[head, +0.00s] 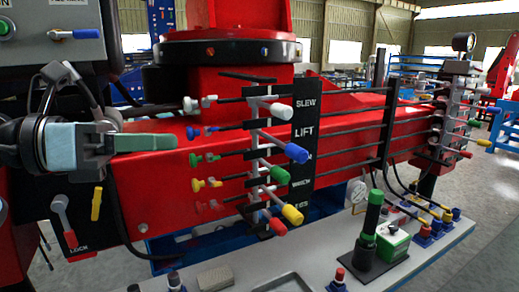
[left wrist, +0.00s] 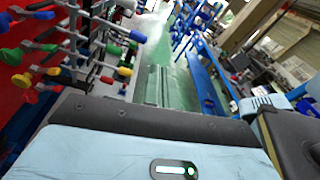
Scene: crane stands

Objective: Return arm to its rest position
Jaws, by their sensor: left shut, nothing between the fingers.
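My left gripper (head: 172,142) comes in from the left in the head view. Its green fingers are shut and empty, pointing right in front of the red crane beam (head: 155,190). The fingertips seem short of the lever bank (head: 262,150), whose levers carry red, blue, green and yellow knobs; whether they touch anything cannot be told for sure. In the left wrist view the closed green fingers (left wrist: 155,85) extend ahead of the pale blue gripper body, with the coloured knobs (left wrist: 85,50) to their left. My right gripper is not in view.
A lock lever (head: 62,215) and a yellow handle (head: 96,204) sit below my left arm. A grey bench (head: 300,265) holds a green-black cylinder (head: 371,230) and a green box (head: 393,240).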

